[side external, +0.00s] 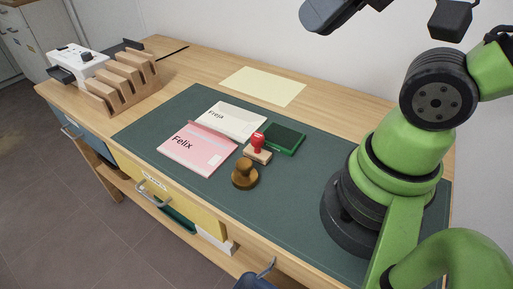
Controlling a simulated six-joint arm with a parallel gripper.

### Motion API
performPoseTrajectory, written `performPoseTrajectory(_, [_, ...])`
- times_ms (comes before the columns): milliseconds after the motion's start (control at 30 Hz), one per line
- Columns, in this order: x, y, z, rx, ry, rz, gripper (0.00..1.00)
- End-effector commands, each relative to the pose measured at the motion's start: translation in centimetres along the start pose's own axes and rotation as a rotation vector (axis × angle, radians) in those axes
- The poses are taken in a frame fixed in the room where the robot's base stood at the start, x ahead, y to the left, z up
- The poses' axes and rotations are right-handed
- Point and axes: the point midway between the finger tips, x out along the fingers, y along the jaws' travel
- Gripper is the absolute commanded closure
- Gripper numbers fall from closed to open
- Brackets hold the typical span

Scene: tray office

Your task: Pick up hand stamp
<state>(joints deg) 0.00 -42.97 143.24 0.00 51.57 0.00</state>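A stamp with a red handle (258,141) stands upright on a small wooden base, on the dark green desk mat (290,195). A round brown wooden knob-shaped piece (244,174), perhaps another hand stamp, stands just in front of it. A green-edged ink pad (285,139) lies behind and to the right of the red-handled stamp. Dark parts at the top edge seem to belong to my gripper (330,14), but they are cut off and I cannot make out its fingers. They are well above the mat, apart from both pieces.
A white "Freja" card (232,121) and a pink "Felix" card (197,150) lie left of the stamps. A yellow sheet (262,86) lies behind. A slotted wooden rack (124,82) and white device (78,60) stand far left. A drawer (200,220) is open in front.

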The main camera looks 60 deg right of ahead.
Motion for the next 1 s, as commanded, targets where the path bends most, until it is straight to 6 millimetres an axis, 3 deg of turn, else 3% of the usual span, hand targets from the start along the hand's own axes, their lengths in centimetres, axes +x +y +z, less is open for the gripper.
performPoseTrajectory(33, [0.0,0.0,0.0,0.0,0.0,0.0,0.79])
performPoseTrajectory(200, [0.0,0.0,0.0,0.0,0.0,0.0,0.4])
performPoseTrajectory(567, [0.4,0.1,-0.3,0.052,-0.016,0.014,0.39])
performPoseTrajectory(767, [3.9,0.8,-2.2,0.448,-0.099,0.134,0.39])
performPoseTrajectory(1000, [11.3,3.0,-3.7,1.12,-0.131,0.393,0.39])
